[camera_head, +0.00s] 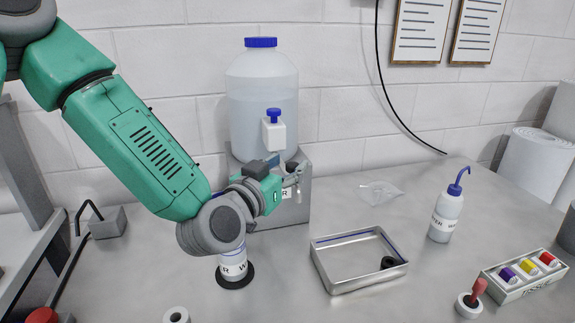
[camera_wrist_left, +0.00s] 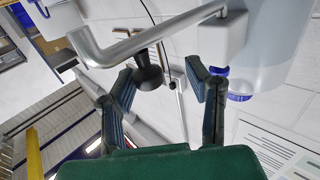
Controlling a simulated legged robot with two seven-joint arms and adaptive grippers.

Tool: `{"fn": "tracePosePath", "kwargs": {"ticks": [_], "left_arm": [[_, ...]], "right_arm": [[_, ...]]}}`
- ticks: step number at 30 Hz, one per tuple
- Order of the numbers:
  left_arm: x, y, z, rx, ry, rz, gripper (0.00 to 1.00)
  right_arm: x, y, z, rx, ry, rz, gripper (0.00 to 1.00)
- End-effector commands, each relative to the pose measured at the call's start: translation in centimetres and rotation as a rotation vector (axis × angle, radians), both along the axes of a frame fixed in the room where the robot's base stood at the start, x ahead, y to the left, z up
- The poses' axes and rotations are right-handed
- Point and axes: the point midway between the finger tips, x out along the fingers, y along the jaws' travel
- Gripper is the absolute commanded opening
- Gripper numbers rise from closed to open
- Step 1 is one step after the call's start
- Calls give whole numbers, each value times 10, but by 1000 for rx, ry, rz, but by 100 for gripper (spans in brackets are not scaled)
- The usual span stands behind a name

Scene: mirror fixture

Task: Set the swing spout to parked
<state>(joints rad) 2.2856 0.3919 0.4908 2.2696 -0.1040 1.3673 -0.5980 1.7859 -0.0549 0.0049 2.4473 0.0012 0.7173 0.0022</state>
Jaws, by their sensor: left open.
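The swing spout (camera_wrist_left: 165,30) is a silver bent pipe that runs from a white tap block (camera_wrist_left: 228,38) across the top of the left wrist view. A black knob (camera_wrist_left: 148,76) stands out from it. In the head view a small part of the spout (camera_head: 291,181) shows below the white tap block (camera_head: 274,134) with its blue handle (camera_head: 273,115). My left gripper (camera_head: 284,172) is at the spout. In the left wrist view my left gripper (camera_wrist_left: 160,70) is open, with the knob between its fingers; contact is unclear. My right gripper is not seen.
A water jug (camera_head: 262,92) stands on a grey stand (camera_head: 298,212) behind my gripper. A labelled cup (camera_head: 233,268) stands below my wrist. A metal tray (camera_head: 335,284) holds a black ring. A wash bottle (camera_head: 446,216) and a rack (camera_head: 524,275) are to the right.

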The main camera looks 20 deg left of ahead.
Motion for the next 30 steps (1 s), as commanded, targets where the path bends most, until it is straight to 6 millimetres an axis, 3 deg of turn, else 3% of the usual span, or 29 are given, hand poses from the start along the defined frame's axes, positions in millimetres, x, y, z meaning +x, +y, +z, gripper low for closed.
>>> {"fn": "tracePosePath", "kwargs": {"ticks": [13, 30], "left_arm": [[-62, 17, -2, -3, 3, 1, 44], [-68, 18, -2, -3, 3, 1, 44]], "right_arm": [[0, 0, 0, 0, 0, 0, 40], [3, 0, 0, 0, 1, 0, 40]]}}
